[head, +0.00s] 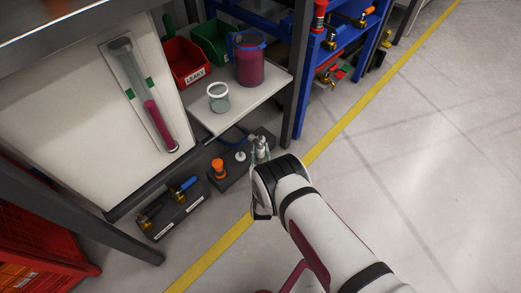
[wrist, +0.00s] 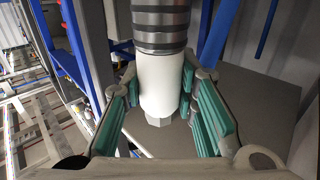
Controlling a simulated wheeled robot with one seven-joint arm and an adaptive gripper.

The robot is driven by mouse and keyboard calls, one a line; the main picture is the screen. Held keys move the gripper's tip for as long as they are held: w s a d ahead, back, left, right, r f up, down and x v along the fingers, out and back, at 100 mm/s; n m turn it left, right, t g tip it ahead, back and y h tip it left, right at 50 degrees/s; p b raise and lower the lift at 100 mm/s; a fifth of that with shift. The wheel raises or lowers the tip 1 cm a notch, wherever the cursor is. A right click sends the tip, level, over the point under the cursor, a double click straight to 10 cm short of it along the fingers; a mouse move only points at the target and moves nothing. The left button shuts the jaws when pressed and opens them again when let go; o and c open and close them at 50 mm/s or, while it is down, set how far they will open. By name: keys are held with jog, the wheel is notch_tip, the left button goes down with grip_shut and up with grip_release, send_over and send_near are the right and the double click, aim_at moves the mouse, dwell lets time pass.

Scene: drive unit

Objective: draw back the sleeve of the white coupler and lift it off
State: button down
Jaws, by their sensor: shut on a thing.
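The white coupler (wrist: 160,82) fills the middle of the wrist view. It has a smooth white body, a grey ribbed metal sleeve (wrist: 160,25) above it in the picture, and a grey faceted end (wrist: 159,119) below. My gripper (wrist: 160,75) has its green-padded fingers on both sides of the white body and is shut on it. In the head view my gripper (head: 260,147) is at the right end of a dark block (head: 228,178). The coupler in the jaws is too small to make out there. Whether the sleeve is drawn back cannot be told.
An orange fitting (head: 218,168) and a small white round piece (head: 240,156) stand on the block. A tray (head: 172,216) holds more fittings. Above are a shelf (head: 215,122) with a jar (head: 218,98) and a pink-filled vessel (head: 248,66). Open floor (head: 420,150) lies right.

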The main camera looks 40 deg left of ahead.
aim_at(261, 147)
jog(key=shift+r+p, duration=1.4)
jog(key=shift+r, duration=0.55)
